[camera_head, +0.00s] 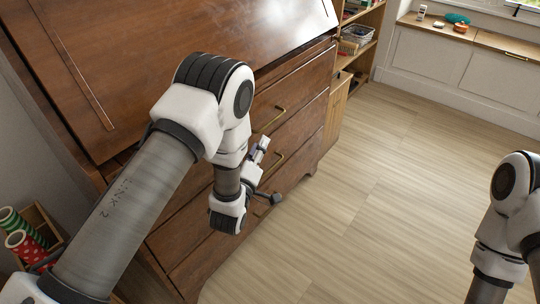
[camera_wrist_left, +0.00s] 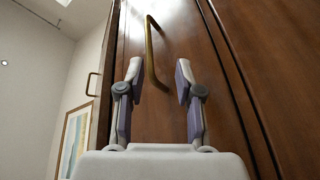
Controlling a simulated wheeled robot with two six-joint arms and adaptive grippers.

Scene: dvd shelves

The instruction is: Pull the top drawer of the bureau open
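The brown wooden bureau (camera_head: 215,35) fills the left and middle of the head view. Its top drawer (camera_head: 305,85) has a brass handle (camera_head: 271,121) and looks flush with the front. My left gripper (camera_head: 264,170) is in front of the drawer fronts, lower in the picture than that handle. In the left wrist view, the fingers of my left gripper (camera_wrist_left: 158,72) are spread, with a brass handle (camera_wrist_left: 151,55) showing between and beyond their tips. I cannot tell whether they touch it. My right arm shows at the right edge; its gripper is out of view.
More drawers with brass handles lie below the top one. Rolls of wrapping paper (camera_head: 22,238) stand at the lower left. A shelf (camera_head: 358,50) with boxes adjoins the bureau's far end. The wooden floor (camera_head: 370,210) in front is clear.

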